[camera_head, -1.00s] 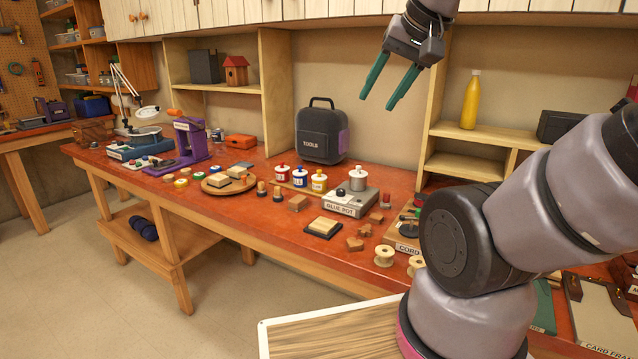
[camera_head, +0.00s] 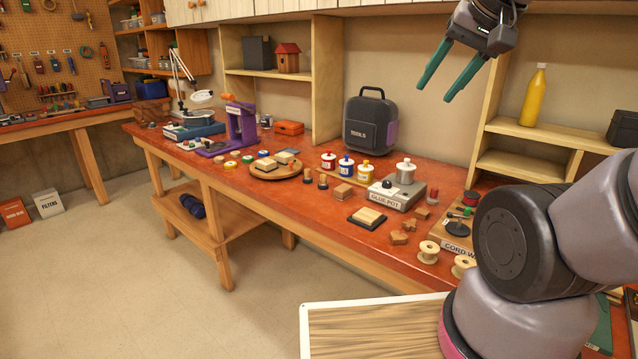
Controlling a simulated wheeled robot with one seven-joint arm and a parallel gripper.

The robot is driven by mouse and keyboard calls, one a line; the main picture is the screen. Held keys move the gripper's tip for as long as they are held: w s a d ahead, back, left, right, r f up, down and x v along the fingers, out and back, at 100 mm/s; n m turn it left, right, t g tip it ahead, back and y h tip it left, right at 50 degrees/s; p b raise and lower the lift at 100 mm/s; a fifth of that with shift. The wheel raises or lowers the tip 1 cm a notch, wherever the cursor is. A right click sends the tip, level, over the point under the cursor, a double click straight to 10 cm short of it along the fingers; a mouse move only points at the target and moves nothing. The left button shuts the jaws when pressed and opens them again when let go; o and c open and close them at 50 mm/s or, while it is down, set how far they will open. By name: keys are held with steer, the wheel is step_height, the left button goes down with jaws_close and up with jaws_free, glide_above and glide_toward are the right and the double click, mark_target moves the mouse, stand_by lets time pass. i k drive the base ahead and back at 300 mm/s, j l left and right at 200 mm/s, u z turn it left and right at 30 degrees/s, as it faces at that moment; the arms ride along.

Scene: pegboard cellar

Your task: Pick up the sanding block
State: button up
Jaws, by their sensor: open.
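Several small wooden blocks lie on the red workbench (camera_head: 290,215), and I cannot tell for certain which is the sanding block. A pale block (camera_head: 368,216) rests on a dark square pad (camera_head: 354,222) near the front edge. Two more pale-topped blocks (camera_head: 285,158) lie on a round wooden board (camera_head: 290,175) farther left. A brown block (camera_head: 343,194) sits between them. My gripper (camera_head: 435,91), with green fingers, is open and empty. It hangs high above the bench, in front of the wall and right of the black toolbox, apart from all the blocks.
The black toolbox (camera_head: 371,125) stands at the back. The glue pot base (camera_head: 396,195), paint jars (camera_head: 346,168), wooden spools (camera_head: 429,252) and a cord stand (camera_head: 458,229) crowd the bench. A yellow bottle (camera_head: 533,96) stands on the right shelf. Open floor (camera_head: 150,300) lies at front left.

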mark_target(343, 191)
steer(key=i+j, duration=0.65)
steer(key=j, duration=0.15)
